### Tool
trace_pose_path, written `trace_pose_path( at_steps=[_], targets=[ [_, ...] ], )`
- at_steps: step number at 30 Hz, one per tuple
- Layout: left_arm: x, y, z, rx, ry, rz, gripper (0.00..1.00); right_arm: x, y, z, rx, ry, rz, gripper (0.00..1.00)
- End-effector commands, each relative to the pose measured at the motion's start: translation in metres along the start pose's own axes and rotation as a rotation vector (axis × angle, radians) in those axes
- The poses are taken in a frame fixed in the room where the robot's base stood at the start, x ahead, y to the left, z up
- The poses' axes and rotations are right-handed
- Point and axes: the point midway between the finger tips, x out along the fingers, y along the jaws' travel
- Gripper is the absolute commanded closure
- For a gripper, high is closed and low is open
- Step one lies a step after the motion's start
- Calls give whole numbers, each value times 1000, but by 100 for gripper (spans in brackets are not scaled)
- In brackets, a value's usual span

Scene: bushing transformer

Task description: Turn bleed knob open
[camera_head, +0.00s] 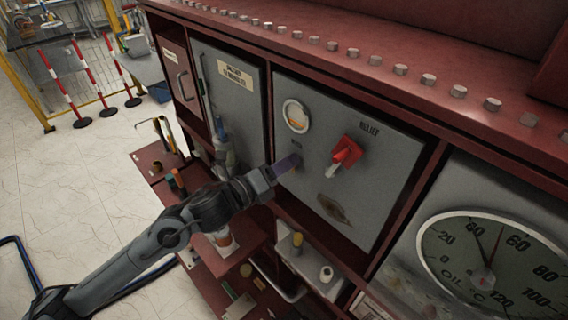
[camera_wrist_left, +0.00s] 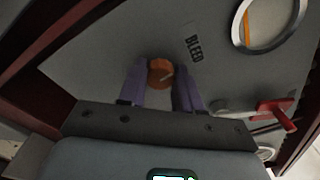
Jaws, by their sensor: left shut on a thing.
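The bleed knob (camera_wrist_left: 160,72) is a small round orange knob on the grey panel, next to the label BLEED in the left wrist view. My left gripper (camera_wrist_left: 160,88) has its two purple fingers on either side of the knob and is shut on it. In the head view my left gripper (camera_head: 291,163) reaches the left side of the grey panel (camera_head: 375,195), under the round gauge, and hides the knob. My right gripper is not in view.
A red relief handle (camera_head: 345,152) sits right of my gripper on the same panel. A round sight gauge (camera_head: 296,116) is above it. A large oil temperature dial (camera_head: 490,262) is at lower right. A shelf with bottles (camera_head: 310,265) lies below the panel.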

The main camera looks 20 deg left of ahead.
Motion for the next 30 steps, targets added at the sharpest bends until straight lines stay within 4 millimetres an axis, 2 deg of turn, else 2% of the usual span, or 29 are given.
trace_pose_path(
  at_steps=[14,30],
  targets=[
    [0,-1,1,-426,-14,-13,97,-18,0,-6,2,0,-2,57],
    [0,-1,1,-940,-32,-30,97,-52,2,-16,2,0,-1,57]
  ],
)
